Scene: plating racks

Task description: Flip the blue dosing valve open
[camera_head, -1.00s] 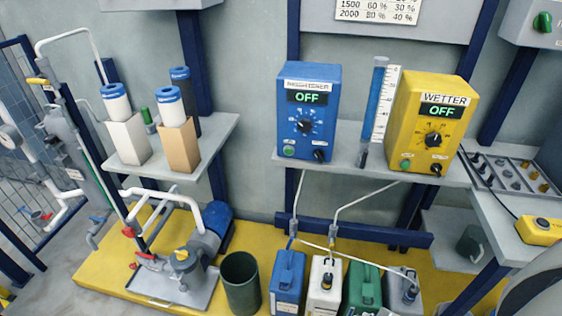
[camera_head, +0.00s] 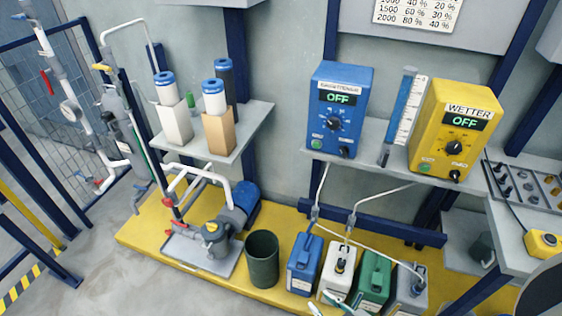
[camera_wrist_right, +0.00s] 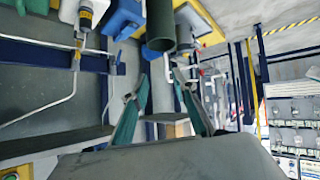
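A small blue handle (camera_head: 309,228), which looks like the blue dosing valve's lever, sits on the white line above the blue canister (camera_head: 304,262). It is too small to tell its exact angle. My right gripper (camera_head: 336,304) shows only as pale fingertips at the bottom edge, in front of the canisters and apart from the handle. In the right wrist view its two green fingers (camera_wrist_right: 160,115) are spread with nothing between them. The blue canister also shows at the top of that view (camera_wrist_right: 124,16). My left gripper is not in view.
A blue dosing box (camera_head: 338,110) and a yellow wetter box (camera_head: 455,130), both reading OFF, stand on the shelf above. A dark green bin (camera_head: 262,260), white canister (camera_head: 337,282) and green canister (camera_head: 372,278) flank the blue one. A pump (camera_head: 215,236) stands left.

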